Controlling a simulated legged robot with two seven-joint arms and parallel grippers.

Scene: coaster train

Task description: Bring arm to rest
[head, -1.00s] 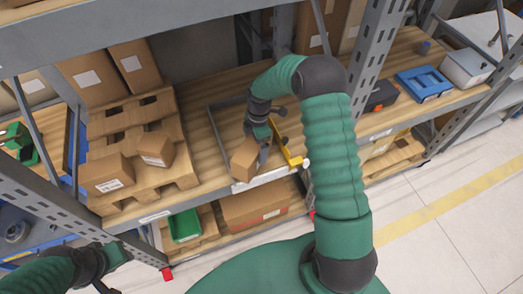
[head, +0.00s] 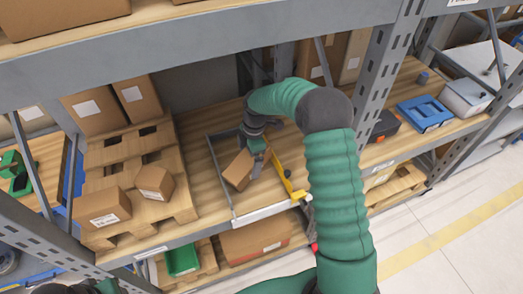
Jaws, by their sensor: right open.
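My right arm reaches from the lower right over the shelf, and its gripper (head: 258,160) is low over a metal-framed area of the shelf. The gripper is open. A small brown box (head: 239,170) sits tilted right beside the fingers, at their left; I cannot tell whether they touch it. A yellow bar (head: 283,172) stands just right of the gripper. Only a dark and green bit of my left arm shows at the bottom left edge; its gripper is not in view.
A wooden pallet (head: 118,159) with brown boxes (head: 103,207) stands left on the shelf. A grey upright (head: 392,70) rises close to my right arm. A shelf beam (head: 200,40) crosses above. A blue case (head: 424,114) lies at the right. A green bin (head: 182,258) sits below.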

